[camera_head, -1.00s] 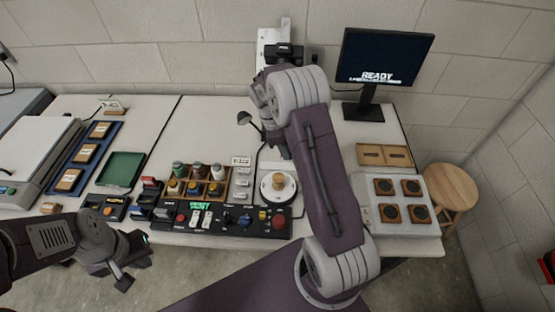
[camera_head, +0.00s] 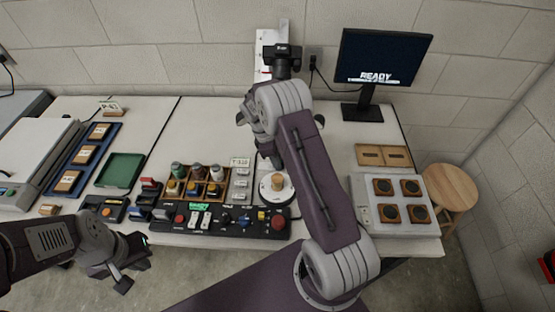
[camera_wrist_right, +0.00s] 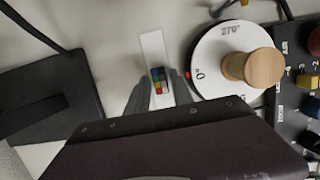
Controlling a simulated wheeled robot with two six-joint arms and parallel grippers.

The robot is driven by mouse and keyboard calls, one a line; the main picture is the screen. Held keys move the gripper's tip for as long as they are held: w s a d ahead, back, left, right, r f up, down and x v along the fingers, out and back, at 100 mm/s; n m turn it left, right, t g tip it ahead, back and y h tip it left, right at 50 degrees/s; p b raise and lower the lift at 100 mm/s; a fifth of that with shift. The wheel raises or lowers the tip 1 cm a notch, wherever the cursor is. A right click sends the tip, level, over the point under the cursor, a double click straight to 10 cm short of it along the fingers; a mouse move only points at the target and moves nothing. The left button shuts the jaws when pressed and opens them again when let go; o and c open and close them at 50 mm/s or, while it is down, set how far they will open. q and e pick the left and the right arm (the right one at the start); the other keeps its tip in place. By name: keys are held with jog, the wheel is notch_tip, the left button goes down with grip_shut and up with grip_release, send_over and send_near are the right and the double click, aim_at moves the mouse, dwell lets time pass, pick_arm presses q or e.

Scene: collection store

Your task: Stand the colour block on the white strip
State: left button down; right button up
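The colour block (camera_wrist_right: 160,80), small with several coloured squares, is between the fingertips of my right gripper (camera_wrist_right: 159,82) in the right wrist view. The fingers lie along both its sides and appear shut on it. The white strip (camera_wrist_right: 152,46) runs behind and below the block; I cannot tell whether the block touches it. In the head view my right gripper (camera_head: 272,158) is behind the round dial, and its arm hides the block. My left gripper (camera_head: 130,274) is empty and open at the table's front left, its fingers apart.
The white round dial (camera_head: 265,195) with a wooden knob (camera_head: 277,181) is close beside my right gripper. A black control panel (camera_head: 215,222) and a wooden rack of bottles (camera_head: 198,184) lie left of it. A monitor (camera_head: 383,58) stands at the back right.

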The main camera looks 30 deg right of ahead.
jog(key=shift+o, duration=0.2)
jog(key=p+v, duration=0.1)
jog(key=v, duration=1.1)
jog(key=s+a+m+t+y, duration=0.1)
jog(key=s+a+m, duration=0.1)
jog(key=s+m, duration=0.2)
jog(key=s+a+m+t+y+p, duration=0.1)
jog(key=s+a+m, duration=0.2)
jog(key=s, duration=0.6)
jog(key=s+a+r+m+y+p, duration=0.1)
jog(key=s+a+m, duration=0.2)
jog(key=s, duration=0.4)
jog(key=shift+m+t, duration=0.4)
jog(key=shift+m, duration=0.5)
